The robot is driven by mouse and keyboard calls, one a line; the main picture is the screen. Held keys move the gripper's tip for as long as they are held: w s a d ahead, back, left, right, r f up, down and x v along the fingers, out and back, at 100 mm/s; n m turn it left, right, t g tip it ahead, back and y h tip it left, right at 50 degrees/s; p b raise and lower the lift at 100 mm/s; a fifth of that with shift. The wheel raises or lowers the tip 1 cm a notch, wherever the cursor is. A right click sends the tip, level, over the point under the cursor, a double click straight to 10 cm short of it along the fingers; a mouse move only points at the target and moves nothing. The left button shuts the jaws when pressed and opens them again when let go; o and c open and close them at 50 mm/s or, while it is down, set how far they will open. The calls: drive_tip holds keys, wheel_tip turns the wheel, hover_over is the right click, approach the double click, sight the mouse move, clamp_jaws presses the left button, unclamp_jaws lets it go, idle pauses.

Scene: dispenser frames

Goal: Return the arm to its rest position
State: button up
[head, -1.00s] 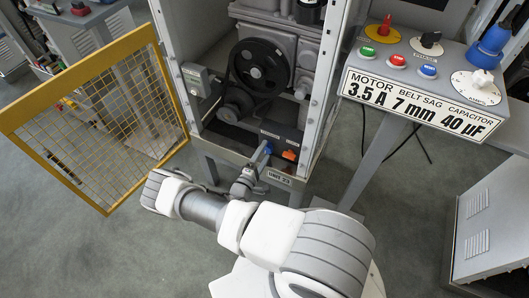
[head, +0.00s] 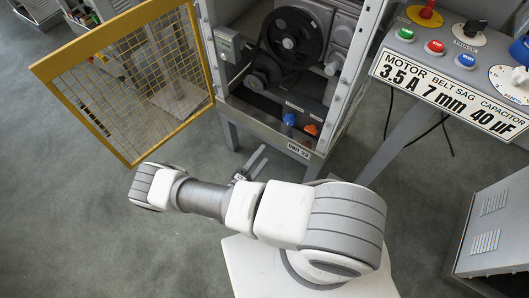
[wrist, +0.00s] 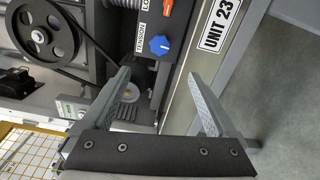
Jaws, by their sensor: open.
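My gripper (head: 250,164) is in front of the open machine cabinet (head: 228,133), below its front sill, with my white and grey arm folded behind it. In the wrist view my gripper (wrist: 168,100) is open, with its two grey fingers well apart and nothing between them. Past the fingertips are a blue knob (wrist: 160,45) and an orange knob (wrist: 167,8) on the dark panel inside the cabinet. The gripper is apart from both knobs. In the head view its wrist is partly hidden by the forearm.
A yellow mesh door (head: 128,80) stands open at the left. A black pulley (head: 296,38) with a belt is inside the cabinet. A control panel (head: 450,62) with a label stands at the right, and a grey box (head: 495,230) is at lower right. The floor at lower left is clear.

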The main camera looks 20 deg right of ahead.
idle(0.5)
wheel_tip(320, 180, up, 28)
drive_tip(key=w+a+f+m+g+y, duration=0.15)
drive_tip(key=m+g+y, duration=0.25)
drive_tip(key=m+g, duration=0.6)
drive_tip(key=s+d+r+t+y, duration=0.1)
drive_tip(key=s+r+t+y, duration=0.15)
drive_tip(key=s+r, duration=0.45)
drive_tip(key=s+r+n+t+y, duration=0.1)
drive_tip(key=s+r+y, duration=0.25)
drive_tip(key=r, duration=0.75)
drive_tip(key=s+d+r+t+y, duration=0.1)
drive_tip(key=s+r+y, duration=0.35)
drive_tip(key=r, duration=0.35)
wheel_tip(320, 180, up, 13)
drive_tip(key=p, duration=1.3)
drive_tip(key=shift+a, duration=0.15)
drive_tip(key=shift+w, duration=0.1)
